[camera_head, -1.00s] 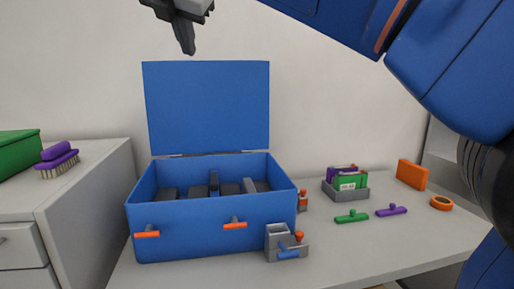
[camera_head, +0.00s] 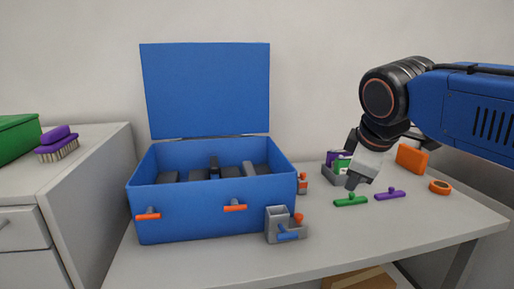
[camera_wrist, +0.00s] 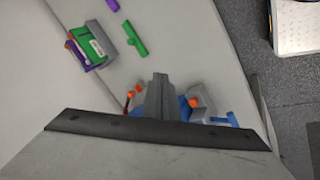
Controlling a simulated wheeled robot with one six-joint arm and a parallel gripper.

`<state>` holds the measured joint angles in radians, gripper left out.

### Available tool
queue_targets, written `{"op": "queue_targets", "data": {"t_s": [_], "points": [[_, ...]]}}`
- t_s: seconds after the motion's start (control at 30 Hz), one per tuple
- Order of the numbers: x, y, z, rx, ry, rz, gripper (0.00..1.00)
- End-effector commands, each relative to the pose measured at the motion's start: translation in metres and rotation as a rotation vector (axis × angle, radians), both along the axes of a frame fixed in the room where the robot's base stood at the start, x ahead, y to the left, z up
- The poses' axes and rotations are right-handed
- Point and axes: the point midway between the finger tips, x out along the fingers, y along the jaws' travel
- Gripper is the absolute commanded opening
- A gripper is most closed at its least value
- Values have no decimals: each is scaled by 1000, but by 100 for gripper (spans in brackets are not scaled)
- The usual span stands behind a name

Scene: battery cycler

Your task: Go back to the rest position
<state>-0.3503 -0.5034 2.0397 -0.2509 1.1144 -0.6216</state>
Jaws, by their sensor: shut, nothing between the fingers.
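My gripper (camera_head: 353,182) is shut and empty in the head view. It hangs from my blue arm above the right part of the table, in front of the grey holder and close to the green handled piece (camera_head: 350,200). In the wrist view its closed fingers (camera_wrist: 160,92) point away over the table, with the small grey block with a blue lever (camera_wrist: 203,108) beyond them. The blue case (camera_head: 215,211) stands open to the left, its lid (camera_head: 206,90) upright, with several dark grey blocks inside.
The small grey block (camera_head: 279,226) stands at the case's front right corner. A grey holder (camera_head: 338,176) with green and purple cards, a purple handled piece (camera_head: 390,194), an orange ring (camera_head: 439,187) and an orange box (camera_head: 411,159) lie right. A cabinet (camera_head: 85,185) stands left.

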Motion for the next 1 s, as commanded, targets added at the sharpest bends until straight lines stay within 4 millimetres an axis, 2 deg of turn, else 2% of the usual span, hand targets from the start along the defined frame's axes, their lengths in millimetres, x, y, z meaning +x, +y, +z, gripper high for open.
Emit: {"op": "queue_targets", "data": {"t_s": [0.03, 0.1, 0.3, 0.5, 0.6, 0.7, 1.0], "points": [[-16, -15, -22, 50, 14, -88, 0], [-35, -30, -50, 124, 31, -211, 0], [-92, -60, -132, 328, 69, -560, 0], [-131, -71, -188, 465, 89, -808, 0], [-140, -73, -203, 503, 92, -874, 0], [-144, -73, -209, 517, 94, -901, 0], [-144, -73, -209, 518, 95, -902, 0]]}}
